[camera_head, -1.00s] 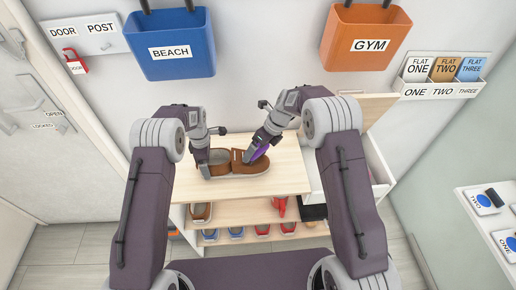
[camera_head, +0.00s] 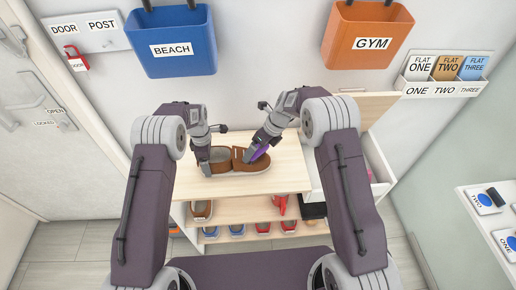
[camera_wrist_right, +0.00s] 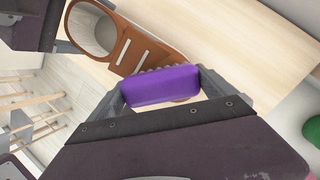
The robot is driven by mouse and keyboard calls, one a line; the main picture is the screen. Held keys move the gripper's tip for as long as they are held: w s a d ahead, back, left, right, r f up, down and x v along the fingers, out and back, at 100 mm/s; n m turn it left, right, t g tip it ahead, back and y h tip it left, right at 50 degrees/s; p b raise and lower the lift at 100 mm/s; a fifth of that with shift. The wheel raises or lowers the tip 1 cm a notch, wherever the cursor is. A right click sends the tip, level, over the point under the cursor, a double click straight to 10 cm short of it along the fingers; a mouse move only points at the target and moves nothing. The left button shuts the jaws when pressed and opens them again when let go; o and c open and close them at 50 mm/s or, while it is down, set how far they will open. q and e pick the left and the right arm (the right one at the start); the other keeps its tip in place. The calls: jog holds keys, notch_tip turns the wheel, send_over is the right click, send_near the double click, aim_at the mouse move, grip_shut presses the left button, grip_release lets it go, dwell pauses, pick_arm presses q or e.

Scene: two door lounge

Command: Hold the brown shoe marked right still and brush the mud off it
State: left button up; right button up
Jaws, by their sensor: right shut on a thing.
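The brown shoe (camera_head: 238,163) lies on the pale wooden top of the shoe bench (camera_head: 290,172), toe to the right. It also shows in the right wrist view (camera_wrist_right: 130,45), with a grey inside and two white strips across it. I cannot read a mark or make out mud on it. My right gripper (camera_head: 253,157) is shut on a purple brush (camera_head: 261,151), over the shoe's toe part. The brush (camera_wrist_right: 160,88) has its bristle side against or very near the shoe. My left gripper (camera_head: 203,163) is at the heel; its finger gap is hidden.
Lower shelves hold several shoes and a red item (camera_head: 280,203). An open drawer (camera_head: 375,165) is at the bench's right. A blue BEACH bin (camera_head: 170,65) and an orange GYM bin (camera_head: 366,25) hang behind. The bench top is clear left and right of the shoe.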

pick_arm(q)
jog(key=shift+s+f, duration=0.1)
pick_arm(e)
jog(key=shift+a+f, duration=0.1)
jog(key=shift+f, duration=0.2)
jog(key=shift+d+f, duration=0.25)
jog(key=shift+d, duration=0.75)
jog(key=shift+d+f, duration=0.25)
jog(key=shift+d, duration=0.7)
jog(key=shift+f, duration=0.15)
jog(key=shift+a+r, duration=0.25)
jog(key=shift+a, duration=0.4)
jog(key=shift+a+r, duration=0.2)
jog(key=shift+a, duration=0.45)
jog(key=shift+a+r, duration=0.25)
jog(key=shift+a, duration=0.4)
jog(key=shift+w, duration=0.1)
